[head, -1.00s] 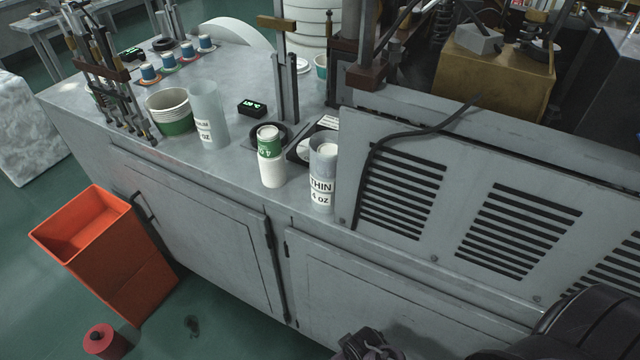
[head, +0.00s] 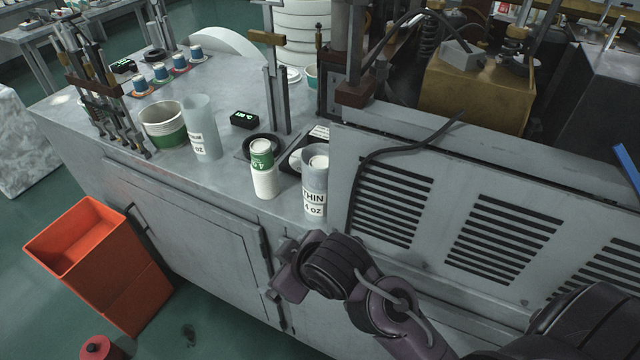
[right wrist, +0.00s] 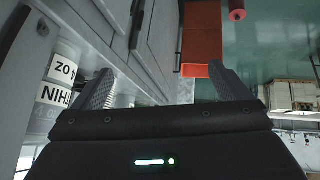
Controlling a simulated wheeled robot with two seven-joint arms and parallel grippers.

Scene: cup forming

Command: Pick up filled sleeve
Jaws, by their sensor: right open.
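A clear sleeve (head: 314,178) labelled THIN 4 oz stands upright near the counter's front edge, with a white round top showing inside it. In the right wrist view the THIN sleeve (right wrist: 58,82) shows upside down at the far left, outside the fingers. A green and white cylinder (head: 262,172) stands just left of it. A frosted sleeve (head: 201,125) farther left looks empty. My right gripper (head: 284,272) is in front of the cabinet, below the THIN sleeve and apart from it. In the right wrist view its fingers (right wrist: 160,88) are open and empty. My left gripper is not in view.
A grey vented panel (head: 395,190) rises right beside the THIN sleeve. An orange bin (head: 85,240) is on the floor.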

